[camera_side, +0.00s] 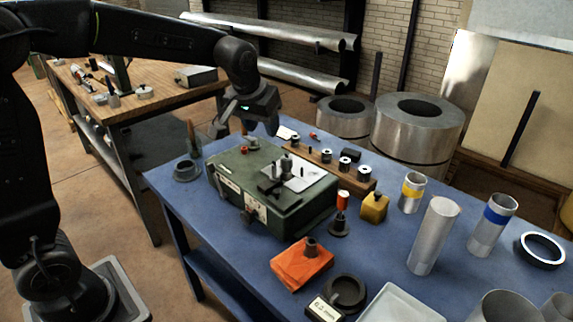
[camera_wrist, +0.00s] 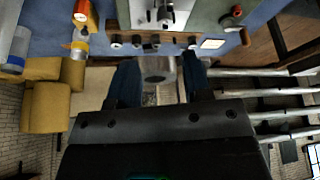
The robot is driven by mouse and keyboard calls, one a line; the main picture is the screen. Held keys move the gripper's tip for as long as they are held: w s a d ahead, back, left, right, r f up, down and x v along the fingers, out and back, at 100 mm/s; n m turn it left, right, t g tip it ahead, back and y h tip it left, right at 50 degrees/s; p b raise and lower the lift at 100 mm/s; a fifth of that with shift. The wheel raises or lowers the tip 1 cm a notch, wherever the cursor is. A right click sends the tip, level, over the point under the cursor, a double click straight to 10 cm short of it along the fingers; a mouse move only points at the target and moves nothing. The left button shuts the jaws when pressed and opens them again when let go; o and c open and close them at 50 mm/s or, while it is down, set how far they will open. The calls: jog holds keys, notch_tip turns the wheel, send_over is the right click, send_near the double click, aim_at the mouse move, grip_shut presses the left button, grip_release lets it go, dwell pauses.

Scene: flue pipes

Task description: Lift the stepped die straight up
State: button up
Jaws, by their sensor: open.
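Several small dark and grey die-like pieces stand on a wooden rack (camera_side: 318,168) behind the green box; the rack also shows near the top of the wrist view (camera_wrist: 206,36). Among them is a grey piece with a dark top (camera_side: 345,164). I cannot tell for sure which is the stepped die. My gripper (camera_side: 245,124) is open and empty, raised above the table's back edge, behind and left of the rack. Its two fingers also show in the wrist view (camera_wrist: 161,64), with nothing held.
A green box (camera_side: 262,196) carries a dark fixture and white sheet. Large metal rolls (camera_side: 417,130) stand behind the table.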

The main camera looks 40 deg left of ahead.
jog(key=n, duration=0.1)
send_near(286, 159)
jog(key=x, duration=1.1)
jog(key=shift+s, duration=0.15)
jog(key=shift+d, duration=0.1)
jog(key=shift+c, duration=0.2)
jog(key=shift+r, duration=0.1)
jog(key=c, duration=0.7)
